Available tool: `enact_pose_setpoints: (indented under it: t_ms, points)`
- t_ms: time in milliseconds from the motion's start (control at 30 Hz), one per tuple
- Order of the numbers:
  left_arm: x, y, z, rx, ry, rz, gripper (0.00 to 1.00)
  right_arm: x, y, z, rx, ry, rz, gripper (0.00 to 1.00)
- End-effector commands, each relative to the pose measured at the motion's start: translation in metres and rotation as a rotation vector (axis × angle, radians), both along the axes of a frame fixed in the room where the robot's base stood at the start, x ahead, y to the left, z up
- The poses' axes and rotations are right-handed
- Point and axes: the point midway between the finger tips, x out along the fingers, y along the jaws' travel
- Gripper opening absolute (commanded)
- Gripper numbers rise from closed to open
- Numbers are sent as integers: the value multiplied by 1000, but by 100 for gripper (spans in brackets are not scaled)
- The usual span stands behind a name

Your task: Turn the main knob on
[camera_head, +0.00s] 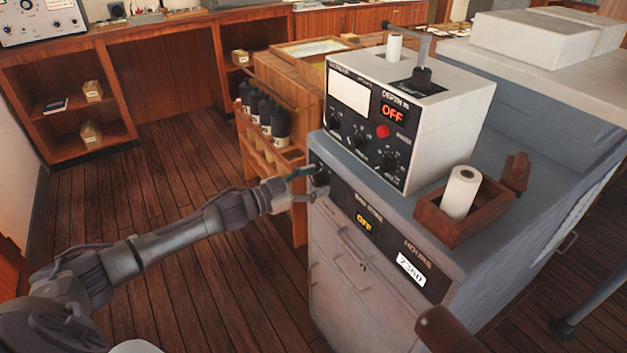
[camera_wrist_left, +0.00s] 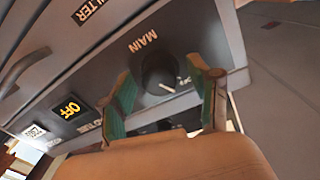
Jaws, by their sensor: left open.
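The main knob (camera_wrist_left: 160,74) is a dark round knob with a light pointer mark, beside the "MAIN" label on a dark panel (camera_wrist_left: 105,50). In the head view the knob (camera_head: 320,178) shows at the upper left of the cabinet's front panel, partly hidden by my gripper. My left gripper (camera_head: 303,185) is open at the knob. In the left wrist view its fingers (camera_wrist_left: 166,98) stand on both sides of the knob, with gaps visible; contact cannot be told. An orange "OFF" display (camera_head: 363,223) is lit on the panel. My right gripper is not in view.
A white depth instrument (camera_head: 440,125) with small knobs and a red "OFF" display stands on the cabinet (camera_head: 335,270). A wooden box (camera_head: 433,217) holds a paper roll (camera_head: 461,192). A wooden rack (camera_head: 265,150) with dark bottles stands left of the cabinet. Open floor lies at left.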

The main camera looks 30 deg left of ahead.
Motion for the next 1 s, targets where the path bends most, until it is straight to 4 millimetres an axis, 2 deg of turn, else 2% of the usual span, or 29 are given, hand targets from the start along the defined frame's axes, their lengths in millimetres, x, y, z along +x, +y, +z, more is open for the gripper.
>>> enact_pose_setpoints:
  t_ms: [233,600,1000]
  points:
    - [0,0,0,1,1,0,62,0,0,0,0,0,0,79]
    - [0,0,0,1,-1,0,2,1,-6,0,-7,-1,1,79]
    - [0,0,0,73,-43,0,2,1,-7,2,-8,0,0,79]
